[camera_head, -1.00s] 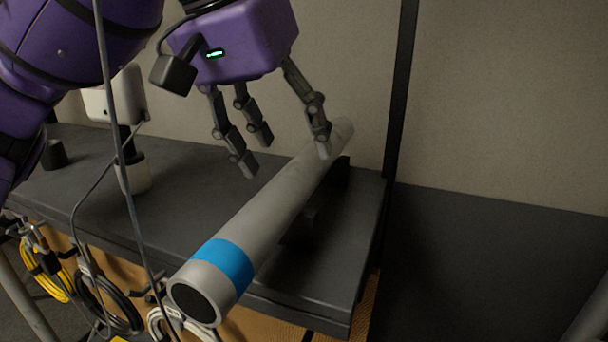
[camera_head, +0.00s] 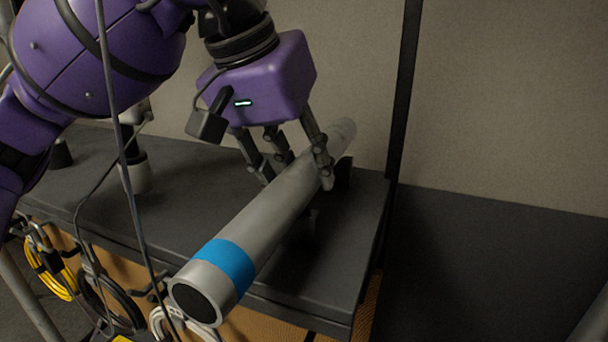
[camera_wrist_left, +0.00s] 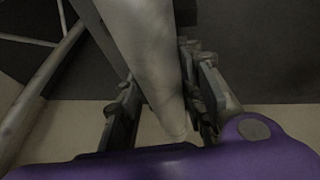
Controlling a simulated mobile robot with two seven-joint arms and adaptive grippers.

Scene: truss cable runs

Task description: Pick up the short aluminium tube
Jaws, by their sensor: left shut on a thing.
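The short aluminium tube (camera_head: 272,207) is grey with a blue band and a dark open end towards me. It lies slantwise above the dark bench top, with its near end over the front edge. My left gripper (camera_head: 298,182) has come down over the far half of the tube and is shut on it, with fingers on both sides. The left wrist view shows the tube (camera_wrist_left: 148,50) running between the fingers of the left gripper (camera_wrist_left: 160,95). The fingertips on the tube's far side are partly hidden. My right gripper is not in view.
Dark supports (camera_head: 343,172) stand beneath the tube on the bench (camera_head: 100,190). A white and black device (camera_head: 133,165) stands at the left. Yellow (camera_head: 52,270) and black cable coils hang below the front edge. A dark upright post (camera_head: 402,90) rises behind the bench.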

